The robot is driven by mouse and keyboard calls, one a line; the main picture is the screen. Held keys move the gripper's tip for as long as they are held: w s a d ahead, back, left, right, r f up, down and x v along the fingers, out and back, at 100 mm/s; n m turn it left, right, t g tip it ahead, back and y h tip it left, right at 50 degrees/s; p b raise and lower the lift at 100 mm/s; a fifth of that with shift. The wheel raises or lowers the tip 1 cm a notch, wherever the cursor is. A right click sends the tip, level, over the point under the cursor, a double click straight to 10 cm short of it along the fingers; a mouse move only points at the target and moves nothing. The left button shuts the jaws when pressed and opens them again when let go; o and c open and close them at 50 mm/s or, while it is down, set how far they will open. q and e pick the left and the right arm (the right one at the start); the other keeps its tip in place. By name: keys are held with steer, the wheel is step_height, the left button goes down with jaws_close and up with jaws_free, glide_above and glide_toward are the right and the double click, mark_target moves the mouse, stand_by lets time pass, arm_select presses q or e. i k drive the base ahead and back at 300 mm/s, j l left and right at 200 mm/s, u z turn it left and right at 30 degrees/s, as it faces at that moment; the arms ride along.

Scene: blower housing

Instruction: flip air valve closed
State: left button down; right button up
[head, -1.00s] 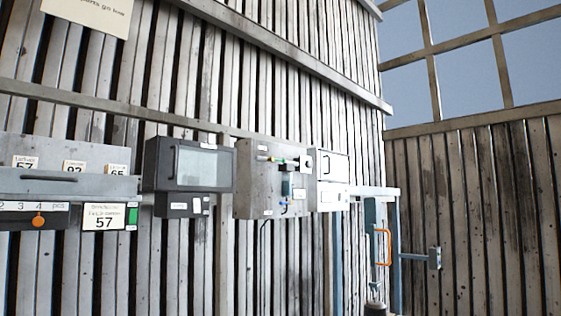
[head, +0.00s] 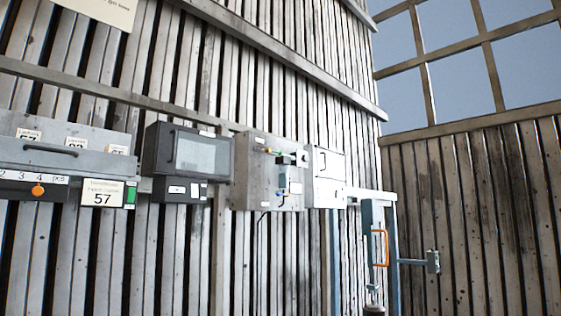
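A grey metal panel (head: 258,180) is mounted on the slatted wall near the middle of the head view. On its face are small fittings: a thin piece with green and yellow parts (head: 272,152), a dark block and a blue vertical part (head: 282,178). Which of these is the air valve, and how it is set, is too small to tell. Neither of my grippers shows in the view.
A dark box with a window (head: 195,157) hangs left of the panel, and a white box (head: 326,178) right of it. Further right is a blue post with an orange handle (head: 386,248). A grey drawer unit (head: 60,158) is at the far left.

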mark_target(268, 150)
steer(key=i+l, duration=0.25)
steer(key=i, duration=0.25)
steer(key=i+l, duration=0.3)
steer(key=i, duration=0.2)
steer(key=i+l+z, duration=0.1)
steer(key=i+l, duration=0.15)
steer(key=i, duration=0.25)
steer(key=i+l, duration=0.25)
steer(key=i, duration=0.3)
steer(key=i+l, duration=0.25)
steer(key=i, duration=0.25)
steer(key=z, duration=0.05)
